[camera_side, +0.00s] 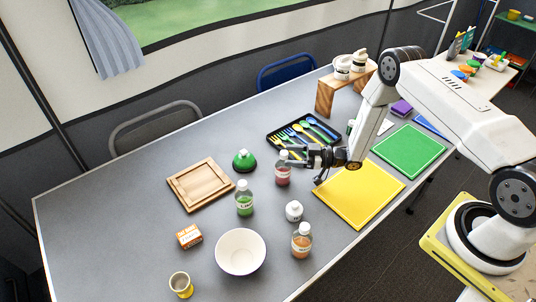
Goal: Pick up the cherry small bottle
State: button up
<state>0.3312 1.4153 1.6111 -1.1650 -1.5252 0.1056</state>
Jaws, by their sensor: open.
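A small clear bottle with dark red contents, likely the cherry one (283,172), stands upright on the grey table, left of the yellow board. My gripper (302,164) is just to the right of this bottle, reaching toward it from the right. It is open. One finger appears close to the bottle's upper part; I cannot tell whether it touches or whether the bottle is between the fingers. The bottle's label is too small to read.
Near it stand a green-filled bottle (244,199), an orange-filled bottle (301,241), a white jar (293,211) and a green-domed item (244,160). A cutlery tray (272,138) lies behind. A yellow board (360,196) lies right, a white bowl (241,252) in front.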

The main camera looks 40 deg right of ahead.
jog(key=shift+x, duration=2.35)
grip_shut()
